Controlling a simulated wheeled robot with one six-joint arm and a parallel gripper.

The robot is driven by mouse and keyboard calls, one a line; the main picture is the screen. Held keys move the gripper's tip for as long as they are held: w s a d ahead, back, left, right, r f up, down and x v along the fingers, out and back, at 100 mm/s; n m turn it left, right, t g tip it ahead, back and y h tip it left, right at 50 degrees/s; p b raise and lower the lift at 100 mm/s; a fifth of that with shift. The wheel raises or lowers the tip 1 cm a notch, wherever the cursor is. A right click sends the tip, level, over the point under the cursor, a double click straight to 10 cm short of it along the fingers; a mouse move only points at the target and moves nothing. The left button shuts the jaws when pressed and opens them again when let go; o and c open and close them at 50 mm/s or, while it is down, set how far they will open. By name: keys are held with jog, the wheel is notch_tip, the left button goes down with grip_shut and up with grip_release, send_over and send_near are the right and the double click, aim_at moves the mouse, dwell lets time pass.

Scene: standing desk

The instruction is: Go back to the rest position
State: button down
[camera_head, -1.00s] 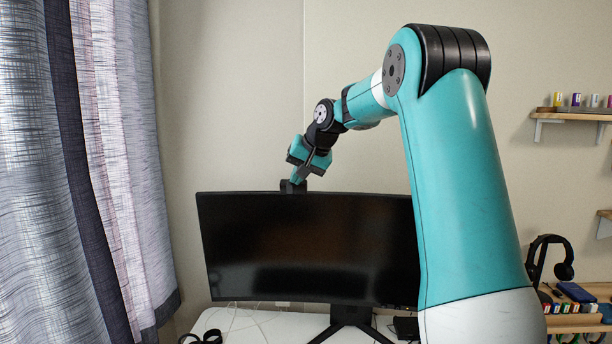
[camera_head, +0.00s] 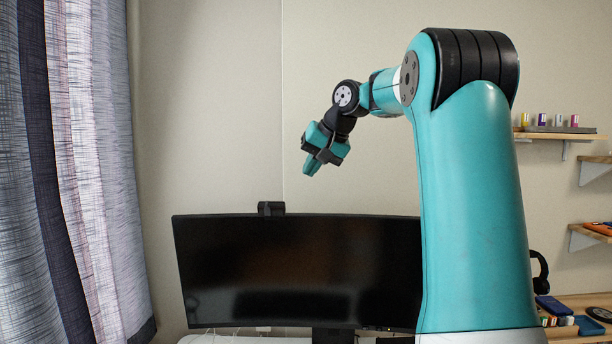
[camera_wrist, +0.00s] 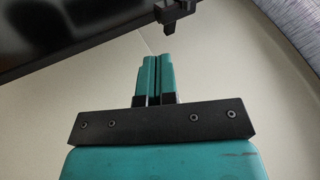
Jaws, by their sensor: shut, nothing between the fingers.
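My gripper (camera_head: 312,168) is up in the air above the monitor, in front of the beige wall, pointing down and to the left. Its two teal fingers (camera_wrist: 157,75) are together in the wrist view, with nothing between them. The gripper is apart from the monitor (camera_head: 290,270) and from the small black webcam (camera_head: 271,208) on the monitor's top edge. The webcam also shows at the top of the wrist view (camera_wrist: 174,14).
A grey curtain (camera_head: 85,170) hangs at the left. Wall shelves (camera_head: 560,135) with small bottles are at the right. A white desk (camera_head: 235,339) is below the monitor. My arm hides part of the monitor's right side. The wall area around the gripper is clear.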

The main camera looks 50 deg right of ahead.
dwell(0.5)
jog(key=s+a+f+n+g+y+b, duration=0.1)
jog(key=s+a+f+n+y, duration=0.3)
jog(key=a, duration=0.8)
jog(key=w+a+f+n+g+h+b, duration=0.1)
jog(key=a+f+n+g, duration=0.3)
jog(key=a, duration=0.8)
jog(key=s+a+f+n, duration=0.2)
jog(key=s+a+f, duration=0.2)
jog(key=s, duration=0.3)
jog(key=s+a+f+n+g, duration=0.1)
jog(key=s+a+f+n, duration=0.1)
jog(key=s+a+f, duration=0.3)
jog(key=s+a+f+n+g, duration=0.1)
jog(key=s+a+f+n, duration=0.2)
jog(key=s, duration=0.6)
notch_tip(320, 180, down, 2)
jog(key=a, duration=0.2)
jog(key=shift+s+a+y+b, duration=0.15)
jog(key=shift+a+y+b, duration=0.15)
jog(key=shift+a+b, duration=0.1)
